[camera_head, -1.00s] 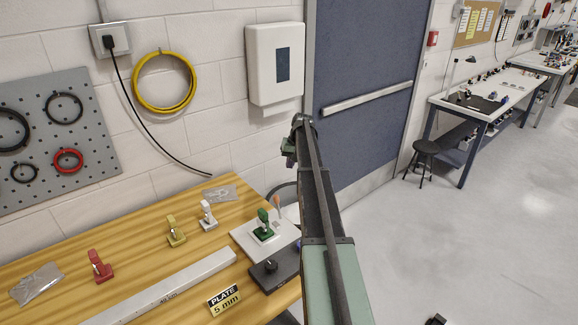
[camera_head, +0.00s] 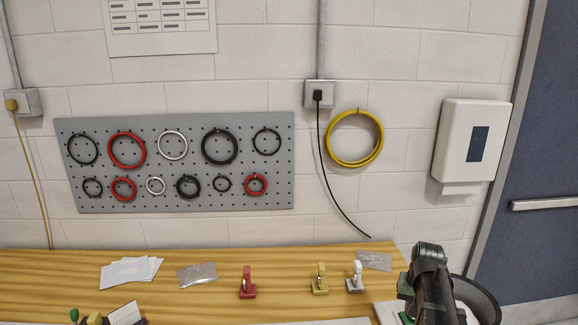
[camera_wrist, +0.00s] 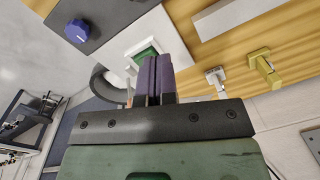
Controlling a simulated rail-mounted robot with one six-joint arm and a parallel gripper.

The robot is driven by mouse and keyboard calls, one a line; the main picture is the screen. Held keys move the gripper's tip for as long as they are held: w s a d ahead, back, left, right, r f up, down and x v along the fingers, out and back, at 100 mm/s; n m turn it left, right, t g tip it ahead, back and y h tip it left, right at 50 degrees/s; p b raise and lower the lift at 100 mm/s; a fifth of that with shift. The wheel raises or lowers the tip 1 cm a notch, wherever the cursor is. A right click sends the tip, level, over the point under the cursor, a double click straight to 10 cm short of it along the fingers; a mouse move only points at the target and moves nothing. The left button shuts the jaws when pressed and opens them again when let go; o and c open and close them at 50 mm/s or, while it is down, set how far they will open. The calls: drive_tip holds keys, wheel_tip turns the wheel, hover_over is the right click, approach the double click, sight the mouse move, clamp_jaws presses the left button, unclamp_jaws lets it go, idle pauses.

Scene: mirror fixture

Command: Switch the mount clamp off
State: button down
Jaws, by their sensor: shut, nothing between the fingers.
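A green toggle-like piece (camera_wrist: 146,52) stands on a white plate (camera_wrist: 115,45) in the wrist view, partly hidden behind my fingers. Beside the plate is a dark box (camera_wrist: 100,12) with a blue knob (camera_wrist: 78,30). I cannot tell which of these is the mount clamp; no label shows. My gripper (camera_wrist: 152,62) has its purple fingers together and empty, in front of the plate and green piece; I cannot tell whether they touch. In the head view my arm covers most of this corner; only the plate's edge (camera_head: 384,312) shows.
Red (camera_head: 247,287), yellow (camera_head: 320,282) and white (camera_head: 355,279) small clamp-like pieces stand on the wooden bench (camera_head: 120,290). A pale bar (camera_wrist: 235,18) lies near the plate. A round dark bin (camera_head: 480,297) stands past the bench's right end. Bench space between red and yellow is clear.

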drive_tip(key=s+a+f+n+b, duration=0.2)
drive_tip(key=s+a, duration=0.4)
drive_tip(key=a, duration=0.3)
drive_tip(key=s+a+f+n+b, duration=0.1)
drive_tip(key=s+a+f+n, duration=0.1)
drive_tip(key=s+a, duration=0.65)
drive_tip(key=w+d+r+m+t, duration=0.15)
drive_tip(key=w+d, duration=0.55)
drive_tip(key=d, duration=0.8)
drive_tip(key=w+d+m+t+y, duration=0.1)
drive_tip(key=w+d+m, duration=0.35)
drive_tip(key=d, duration=1.05)
drive_tip(key=w+d+m+t, duration=0.1)
drive_tip(key=w+d+t, duration=0.1)
drive_tip(key=w+d, duration=0.9)
drive_tip(key=w+a+f+n+t+b, duration=0.1)
drive_tip(key=w+f+b, duration=0.6)
drive_tip(key=f+b, duration=0.1)
drive_tip(key=shift+a+y+b, duration=0.3)
drive_tip(key=shift+a+b, duration=0.05)
